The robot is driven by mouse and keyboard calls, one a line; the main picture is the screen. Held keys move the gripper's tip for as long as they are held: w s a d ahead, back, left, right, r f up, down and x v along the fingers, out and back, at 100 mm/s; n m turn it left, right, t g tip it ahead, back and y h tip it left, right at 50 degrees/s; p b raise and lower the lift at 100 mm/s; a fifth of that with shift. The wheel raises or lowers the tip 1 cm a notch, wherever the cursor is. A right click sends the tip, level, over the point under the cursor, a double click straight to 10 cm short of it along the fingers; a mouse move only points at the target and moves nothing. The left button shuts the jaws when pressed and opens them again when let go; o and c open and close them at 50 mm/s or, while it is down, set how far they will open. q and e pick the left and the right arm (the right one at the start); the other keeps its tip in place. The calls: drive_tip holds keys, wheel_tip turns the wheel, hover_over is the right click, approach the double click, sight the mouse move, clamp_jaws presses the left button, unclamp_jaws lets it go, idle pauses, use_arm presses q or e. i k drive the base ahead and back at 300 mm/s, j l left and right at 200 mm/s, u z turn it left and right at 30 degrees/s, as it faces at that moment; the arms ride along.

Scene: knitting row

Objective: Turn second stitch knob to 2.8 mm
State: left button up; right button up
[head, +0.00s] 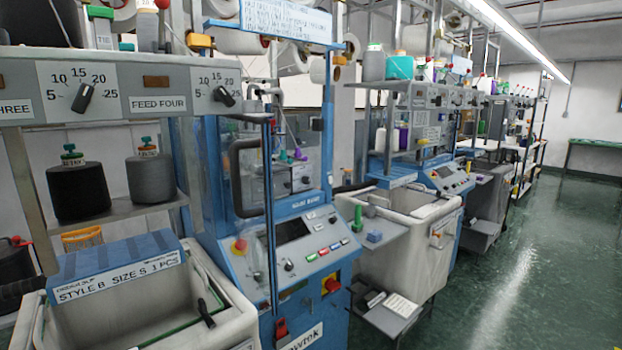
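The nearest blue knitting machine stands in the middle of the head view. Its sloped control panel (300,258) has a dark screen (292,229), a row of coloured buttons, and a small dark knob (289,265). Another small dark knob (257,277) sits lower left on the panel. Their markings are too small to read, so I cannot tell which is the second stitch knob or its setting. On the grey bar at upper left are two larger black dial knobs, one by a cut-off THREE label (84,97) and one by FEED FOUR (223,96).
A white bin (215,318) with a blue STYLE B box (115,268) on it stands at lower left. Dark yarn cones (77,190) stand on a shelf behind. Another white bin (405,250) is right of the machine. Green floor (530,270) is clear on the right.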

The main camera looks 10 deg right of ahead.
sight(306, 180)
drive_tip(key=i+l, duration=0.25)
drive_tip(key=i+l+u, duration=0.15)
drive_tip(key=i+l, duration=0.15)
drive_tip(key=l, duration=0.2)
drive_tip(key=i+l, duration=0.25)
drive_tip(key=l, duration=0.15)
drive_tip(key=i+l+u, duration=0.15)
drive_tip(key=l, duration=0.25)
drive_tip(key=i+l, duration=0.35)
drive_tip(key=l+u, duration=0.05)
